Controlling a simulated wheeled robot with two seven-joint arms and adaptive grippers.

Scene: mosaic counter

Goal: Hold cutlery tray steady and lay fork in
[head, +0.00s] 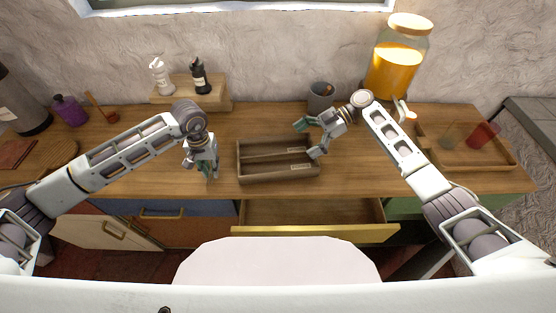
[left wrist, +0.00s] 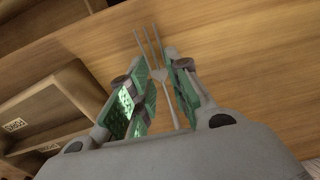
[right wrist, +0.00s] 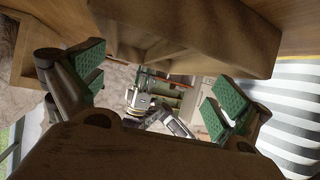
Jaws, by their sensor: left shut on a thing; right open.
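The wooden cutlery tray (head: 240,172) sits on the counter, with dividers and small labels. It also shows at the left of the left wrist view (left wrist: 85,92) and at the top of the right wrist view (right wrist: 215,62). My left gripper (head: 207,172) is left of the tray, apart from it. In the left wrist view it is shut on a grey metal fork (left wrist: 150,50), tines pointing away between the fingers. My right gripper (head: 308,140) is at the tray's right side, open, its green pads spread apart. Whether it touches the tray is unclear.
A drawer (head: 285,212) stands open below the tray. A wooden stand with two bottles (head: 190,90), a grey cup (head: 321,96) and an orange drink jar (head: 397,65) stand behind. A wooden tray with cups (head: 505,160) is at right.

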